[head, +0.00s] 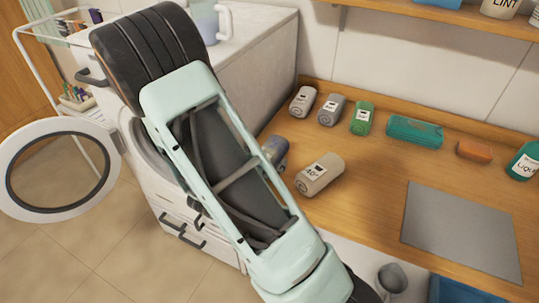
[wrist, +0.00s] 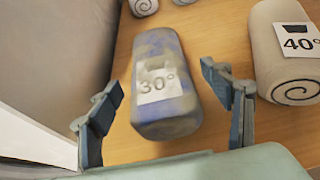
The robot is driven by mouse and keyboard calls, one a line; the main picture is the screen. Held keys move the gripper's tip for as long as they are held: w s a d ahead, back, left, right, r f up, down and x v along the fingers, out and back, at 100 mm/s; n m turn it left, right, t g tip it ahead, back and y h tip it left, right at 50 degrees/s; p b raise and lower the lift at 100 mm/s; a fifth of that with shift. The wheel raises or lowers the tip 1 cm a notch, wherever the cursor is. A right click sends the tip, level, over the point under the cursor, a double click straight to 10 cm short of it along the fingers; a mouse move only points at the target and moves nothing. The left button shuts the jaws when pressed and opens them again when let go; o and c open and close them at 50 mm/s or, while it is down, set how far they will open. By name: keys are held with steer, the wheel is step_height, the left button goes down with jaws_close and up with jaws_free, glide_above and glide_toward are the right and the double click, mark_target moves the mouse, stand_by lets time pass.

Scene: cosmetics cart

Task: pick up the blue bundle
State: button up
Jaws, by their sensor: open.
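The blue bundle (wrist: 161,105) is a blue-grey roll with a white "30°" label. It lies on the wooden counter in the middle of the wrist view. In the head view the blue bundle (head: 279,149) shows only in part, the rest hidden behind my arm. My gripper (wrist: 163,90) is open and empty, with one finger to the left of the bundle and the other to its right in the wrist view. Neither finger clearly touches it. The gripper is hidden by my arm in the head view.
A beige "40°" roll (head: 320,174) lies close to the right of the bundle. Behind are two grey rolls (head: 302,101) (head: 331,110), a green roll (head: 362,118) and a teal one (head: 414,131). A grey mat (head: 460,228) lies at right. A washer's open door (head: 58,130) is at left.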

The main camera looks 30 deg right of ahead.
steer(key=shift+x, duration=1.55)
steer(key=shift+r, duration=0.15)
steer(key=shift+c, duration=0.4)
steer(key=c, duration=1.3)
